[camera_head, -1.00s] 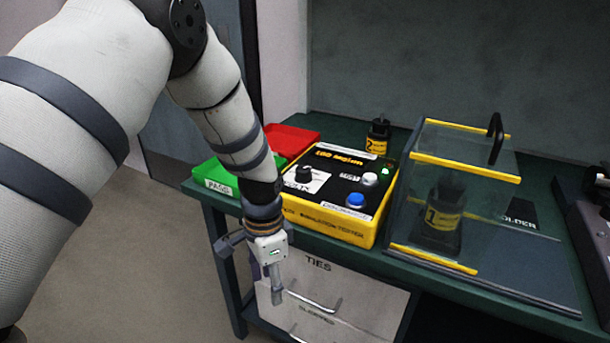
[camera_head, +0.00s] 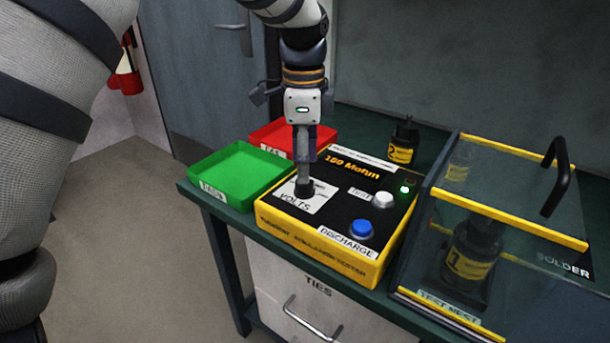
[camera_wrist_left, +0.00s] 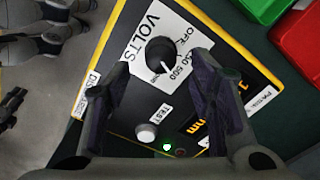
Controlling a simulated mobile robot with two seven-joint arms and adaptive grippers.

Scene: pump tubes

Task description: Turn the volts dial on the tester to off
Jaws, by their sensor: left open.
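The yellow tester (camera_head: 317,250) stands on the green bench, its black top reading 150 Mohm. Its black volts dial (camera_head: 304,189) is at the top's left, on a white VOLTS label. In the left wrist view, the dial (camera_wrist_left: 162,54) shows its white pointer line near the 500 mark, with OFF printed farther round the label. My left gripper (camera_head: 305,180) points down over the dial. In the wrist view its two dark fingers (camera_wrist_left: 160,85) are apart, with the dial just beyond and between their tips. Contact cannot be told. My right gripper is not in view.
The tester also carries a blue discharge button (camera_head: 361,229), a white test button (camera_head: 383,200) and a lit green lamp (camera_head: 404,189). Green (camera_head: 243,172) and red (camera_head: 291,139) trays sit behind left. A clear test nest box (camera_head: 510,217) stands close on the right.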

